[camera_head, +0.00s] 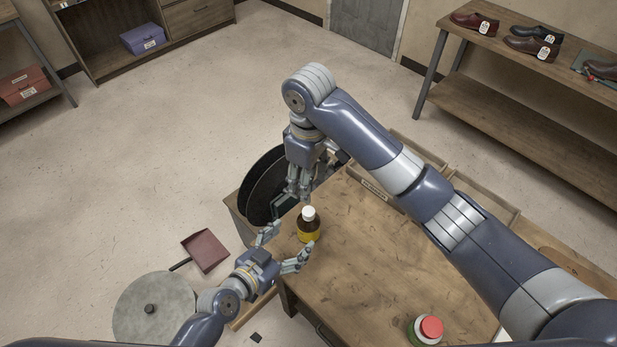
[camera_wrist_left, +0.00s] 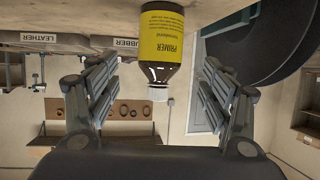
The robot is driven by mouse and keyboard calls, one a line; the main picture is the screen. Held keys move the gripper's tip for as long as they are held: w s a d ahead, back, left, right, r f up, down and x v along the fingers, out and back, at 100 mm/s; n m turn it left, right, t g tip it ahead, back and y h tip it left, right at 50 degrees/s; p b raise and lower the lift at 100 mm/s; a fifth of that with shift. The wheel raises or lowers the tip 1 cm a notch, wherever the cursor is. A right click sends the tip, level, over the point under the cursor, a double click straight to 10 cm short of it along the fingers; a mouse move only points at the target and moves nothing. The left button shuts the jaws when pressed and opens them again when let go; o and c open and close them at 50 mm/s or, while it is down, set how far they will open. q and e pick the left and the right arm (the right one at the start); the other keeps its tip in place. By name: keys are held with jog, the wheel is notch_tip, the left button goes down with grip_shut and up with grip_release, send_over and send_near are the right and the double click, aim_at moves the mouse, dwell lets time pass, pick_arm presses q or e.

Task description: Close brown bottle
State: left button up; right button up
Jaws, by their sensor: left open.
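The brown bottle (camera_head: 308,232) stands upright near the left corner of the wooden table (camera_head: 375,255). It has a yellow label and a white cap (camera_head: 308,213) on its top. In the left wrist view the bottle (camera_wrist_left: 161,40) appears upside down, with "PRIMER" on its label and the white cap (camera_wrist_left: 158,93) at its neck. My left gripper (camera_head: 287,243) is open, its fingers spread on either side in front of the bottle, apart from it. My right gripper (camera_head: 299,190) points down, above and slightly left of the cap; its finger gap is unclear.
A jar with a red lid (camera_head: 431,328) stands at the table's front. Wooden trays (camera_head: 376,190) line the back edge. Dark round discs (camera_head: 264,185) are left of the table. A dustpan (camera_head: 205,250) and a round grey lid (camera_head: 155,308) are lower left.

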pick_arm(q)
jog(key=shift+v, duration=1.55)
